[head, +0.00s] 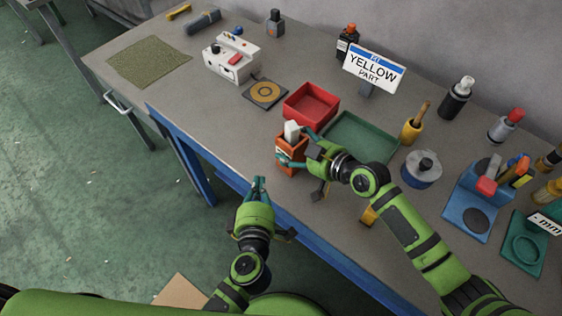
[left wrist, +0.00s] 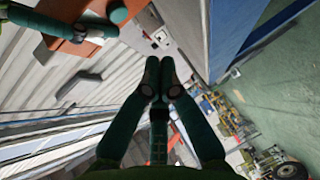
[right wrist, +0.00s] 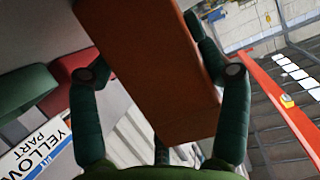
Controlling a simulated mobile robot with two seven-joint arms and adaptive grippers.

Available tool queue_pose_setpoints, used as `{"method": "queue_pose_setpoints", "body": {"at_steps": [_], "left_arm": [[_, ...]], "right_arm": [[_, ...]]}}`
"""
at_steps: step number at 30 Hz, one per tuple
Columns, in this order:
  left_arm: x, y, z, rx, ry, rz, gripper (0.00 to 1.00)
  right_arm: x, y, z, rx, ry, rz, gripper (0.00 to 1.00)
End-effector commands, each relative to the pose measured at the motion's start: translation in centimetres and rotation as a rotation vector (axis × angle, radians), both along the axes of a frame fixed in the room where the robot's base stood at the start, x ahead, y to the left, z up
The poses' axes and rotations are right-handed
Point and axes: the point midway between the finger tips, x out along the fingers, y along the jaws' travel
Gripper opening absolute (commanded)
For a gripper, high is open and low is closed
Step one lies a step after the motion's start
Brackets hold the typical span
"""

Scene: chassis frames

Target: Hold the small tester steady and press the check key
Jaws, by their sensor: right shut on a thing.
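The small tester looks to be the orange box (head: 291,155) with a pale piece on top, at the table's front edge in the head view. My right gripper (head: 292,150) is shut on it from the right. In the right wrist view the box (right wrist: 150,70) stands between the two fingers. My left gripper (head: 259,183) is below and left of the box in the head view, apart from it, with its fingertips together and empty. In the left wrist view the orange box (left wrist: 75,20) shows at the upper left. I cannot make out the check key.
A red tray (head: 311,104) and a green tray (head: 360,138) lie behind the box. A white device with a red button (head: 232,56) stands farther back.

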Motion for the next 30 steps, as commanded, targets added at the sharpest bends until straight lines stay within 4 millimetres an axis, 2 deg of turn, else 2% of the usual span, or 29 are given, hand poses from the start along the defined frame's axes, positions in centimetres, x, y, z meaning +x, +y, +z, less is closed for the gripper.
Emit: {"method": "queue_pose_setpoints", "body": {"at_steps": [6,12,30], "left_arm": [[2.1,-1.9,0.0,-0.002,0.0,0.0,0.0],[3.0,-2.7,0.0,0.0,0.0,-0.001,0.0],[3.1,-2.8,0.0,0.0,0.0,-0.001,0.0]], "right_arm": [[-0.2,-0.1,-0.5,-0.009,0.006,0.003,0.36],[-0.2,-0.1,-0.5,-0.009,0.006,0.003,0.36],[-0.2,-0.1,-0.5,-0.008,0.007,0.002,0.36]]}}
